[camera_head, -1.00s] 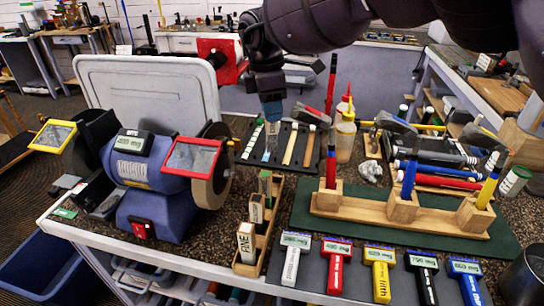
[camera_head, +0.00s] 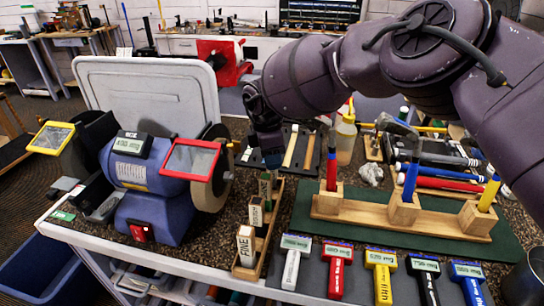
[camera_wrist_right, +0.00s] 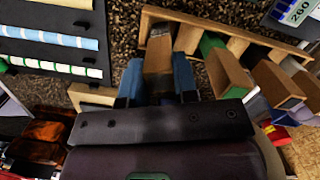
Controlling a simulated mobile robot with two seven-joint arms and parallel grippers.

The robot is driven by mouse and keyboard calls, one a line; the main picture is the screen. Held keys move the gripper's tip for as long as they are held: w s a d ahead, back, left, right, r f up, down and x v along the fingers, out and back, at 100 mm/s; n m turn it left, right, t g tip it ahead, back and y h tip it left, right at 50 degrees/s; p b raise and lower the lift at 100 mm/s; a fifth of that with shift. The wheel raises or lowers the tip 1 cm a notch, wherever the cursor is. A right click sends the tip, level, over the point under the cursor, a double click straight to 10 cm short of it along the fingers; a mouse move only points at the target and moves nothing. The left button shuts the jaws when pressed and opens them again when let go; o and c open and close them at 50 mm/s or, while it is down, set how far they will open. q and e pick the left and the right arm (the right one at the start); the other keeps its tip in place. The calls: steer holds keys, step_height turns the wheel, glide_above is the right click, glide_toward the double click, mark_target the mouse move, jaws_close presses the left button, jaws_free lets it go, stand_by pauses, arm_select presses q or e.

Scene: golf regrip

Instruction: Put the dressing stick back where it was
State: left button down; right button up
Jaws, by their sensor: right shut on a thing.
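My right gripper (camera_wrist_right: 158,82) is shut on a tan-brown block, the dressing stick (camera_wrist_right: 158,55), which sits between its blue fingertips in the right wrist view. The stick's upper end shows; its lower end is hidden. A wooden rack (camera_wrist_right: 238,30) with several upright blocks lies right beside the gripper, at the rack's far end. In the head view the gripper (camera_head: 267,148) is low behind the far end of the rack (camera_head: 246,272), and its fingertips and the stick are hard to make out. I cannot tell whether the stick touches the rack. My left gripper is not in view.
A blue bench grinder (camera_head: 155,180) stands left of the rack. A black tray (camera_head: 309,150) with strips lies behind it. A wooden stand (camera_head: 340,208) with upright shafts on a green mat (camera_head: 306,225) is to the right. Several coloured brushes lie in front.

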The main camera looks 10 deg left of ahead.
steer(key=o, duration=0.9)
steer(key=shift+o, duration=0.2)
step_height(320, 180, up, 12)
steer(key=a, duration=0.1)
steer(key=shift+s, duration=0.35)
